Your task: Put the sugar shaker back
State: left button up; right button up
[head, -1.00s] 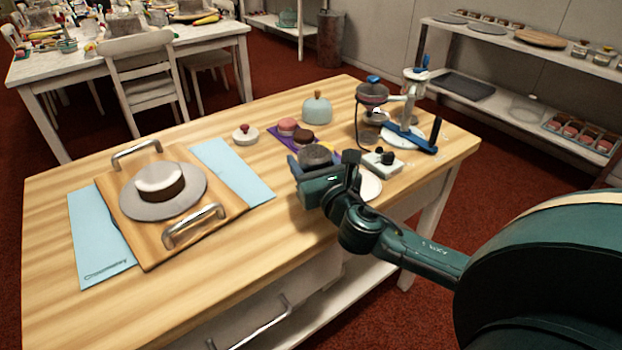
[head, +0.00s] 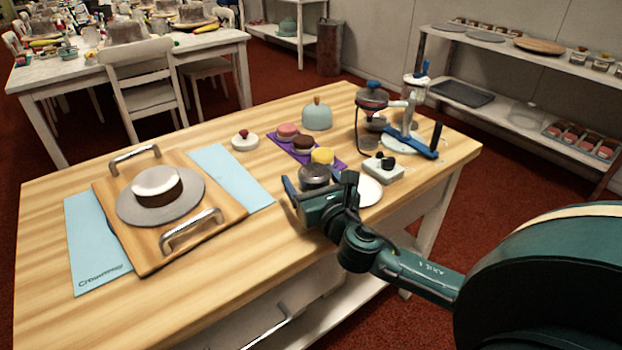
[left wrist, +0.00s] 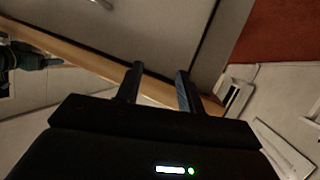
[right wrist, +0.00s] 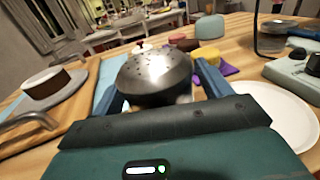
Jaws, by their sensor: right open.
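The sugar shaker (head: 315,174) is a dark metal pot with a domed, pierced top. It stands upright on the wooden table, beside the purple mat. My right gripper (head: 318,190) is open with its fingers on either side of the shaker. In the right wrist view the shaker (right wrist: 157,72) sits between the spread blue fingers; I cannot tell whether they touch it. Its base is hidden by the gripper. My left gripper (left wrist: 158,88) shows only in the left wrist view, open and empty, near a table edge.
The purple mat (head: 303,153) holds pink, brown and yellow round pieces behind the shaker. A white plate (head: 366,191) and a small scale-like device (head: 384,169) are close on the right. A wooden board (head: 187,262) with a turntable (head: 130,208) and cake lies left.

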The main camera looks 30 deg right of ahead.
jog(key=shift+r, duration=0.2)
jog(key=s+a, duration=0.2)
jog(key=s, duration=0.9)
jog(key=shift+s, duration=0.4)
